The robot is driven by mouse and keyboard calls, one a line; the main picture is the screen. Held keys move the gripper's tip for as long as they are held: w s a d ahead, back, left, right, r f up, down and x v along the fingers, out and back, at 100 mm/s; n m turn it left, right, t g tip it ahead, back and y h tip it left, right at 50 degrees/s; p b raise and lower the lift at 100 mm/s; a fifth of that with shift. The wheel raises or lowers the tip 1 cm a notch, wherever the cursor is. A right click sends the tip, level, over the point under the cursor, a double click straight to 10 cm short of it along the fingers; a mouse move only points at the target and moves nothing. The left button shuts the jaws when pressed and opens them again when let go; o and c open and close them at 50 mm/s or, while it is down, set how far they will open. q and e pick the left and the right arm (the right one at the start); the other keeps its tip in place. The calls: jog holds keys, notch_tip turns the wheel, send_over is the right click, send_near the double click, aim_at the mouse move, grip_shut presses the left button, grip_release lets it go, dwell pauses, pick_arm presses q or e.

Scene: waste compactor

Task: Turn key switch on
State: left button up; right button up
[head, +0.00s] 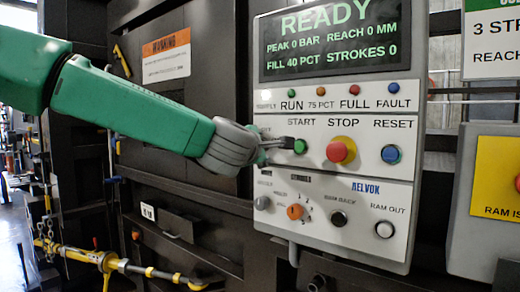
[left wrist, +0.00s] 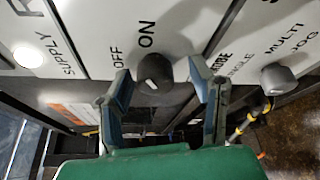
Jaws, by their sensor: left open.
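The key switch (left wrist: 155,72) is a dark round knob on the light panel, with the labels OFF and ON beside it in the left wrist view. My left gripper (left wrist: 160,74) is open, with one blue-grey finger on each side of the knob. Gaps show between the fingers and the knob, and I see no clear contact. In the head view my left gripper (head: 274,147) is at the panel's left edge, left of the green START button (head: 300,146), and it hides the key switch. I cannot tell which way the key is turned. My right gripper is not in view.
The control panel (head: 345,185) carries a red STOP button (head: 341,150), a blue RESET button (head: 390,154) and an orange selector (head: 295,211). Its screen (head: 328,38) reads READY. A grey mode knob (left wrist: 275,79) lies close to the right finger in the wrist view.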

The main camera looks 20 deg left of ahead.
pick_arm(q)
jog(key=s+r, duration=0.1)
jog(key=s, duration=1.1)
jog(key=shift+d, duration=0.2)
jog(key=shift+r, duration=0.1)
